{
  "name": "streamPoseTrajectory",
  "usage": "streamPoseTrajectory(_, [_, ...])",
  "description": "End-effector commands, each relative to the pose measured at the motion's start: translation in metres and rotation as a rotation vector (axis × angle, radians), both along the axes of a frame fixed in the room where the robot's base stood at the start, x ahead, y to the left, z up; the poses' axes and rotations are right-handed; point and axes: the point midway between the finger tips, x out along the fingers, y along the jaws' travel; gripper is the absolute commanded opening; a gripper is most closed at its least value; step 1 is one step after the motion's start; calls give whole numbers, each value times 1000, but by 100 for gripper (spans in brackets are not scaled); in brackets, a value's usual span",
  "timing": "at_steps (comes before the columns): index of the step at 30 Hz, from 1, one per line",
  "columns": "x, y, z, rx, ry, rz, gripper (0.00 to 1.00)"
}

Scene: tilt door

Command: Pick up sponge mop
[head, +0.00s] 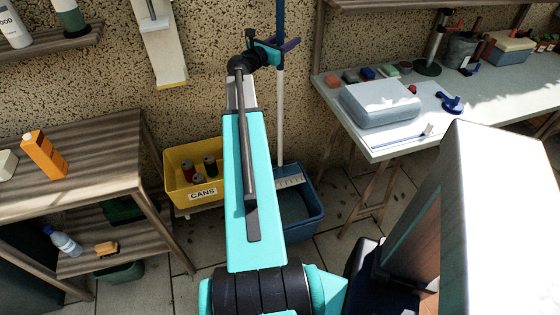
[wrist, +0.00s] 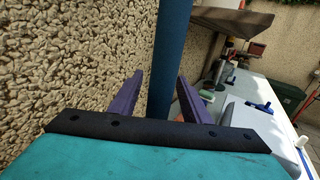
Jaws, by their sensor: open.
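The sponge mop (head: 280,110) stands upright against the wall, with a blue upper handle and a white lower pole. Its pale head (head: 290,181) is at the blue bucket (head: 302,232). My gripper (head: 289,44) is at the blue upper handle, high above the bucket. In the wrist view my gripper (wrist: 158,95) is open, with one purple finger on each side of the blue handle (wrist: 170,50). The handle shows between the fingers with a gap to each side. My arm hides part of the bucket in the head view.
A yellow bin of cans (head: 196,193) stands left of the bucket. A worktable (head: 385,146) with a grey case (head: 380,104) is at the right. A wooden shelf unit (head: 80,165) with an orange carton (head: 44,155) is at the left. The speckled wall (wrist: 80,50) is close to my gripper.

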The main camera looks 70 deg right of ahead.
Motion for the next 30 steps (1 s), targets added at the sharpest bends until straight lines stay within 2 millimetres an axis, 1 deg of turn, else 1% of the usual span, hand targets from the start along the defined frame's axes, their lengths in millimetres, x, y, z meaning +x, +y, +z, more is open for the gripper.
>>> streamPoseTrajectory(3, [0, 0, 0, 0, 0, 0, 43])
streamPoseTrajectory(4, [0, 0, 0, 0, 0, 0, 42])
streamPoseTrajectory(8, [0, 0, 0, 0, 0, 0, 20])
streamPoseTrajectory(9, [0, 0, 0, 0, 0, 0, 13])
streamPoseTrajectory(11, [0, 0, 0, 0, 0, 0, 3])
streamPoseTrajectory(12, [0, 0, 0, 0, 0, 0, 0])
streamPoseTrajectory(30, [0, 0, 0, 0, 0, 0, 0])
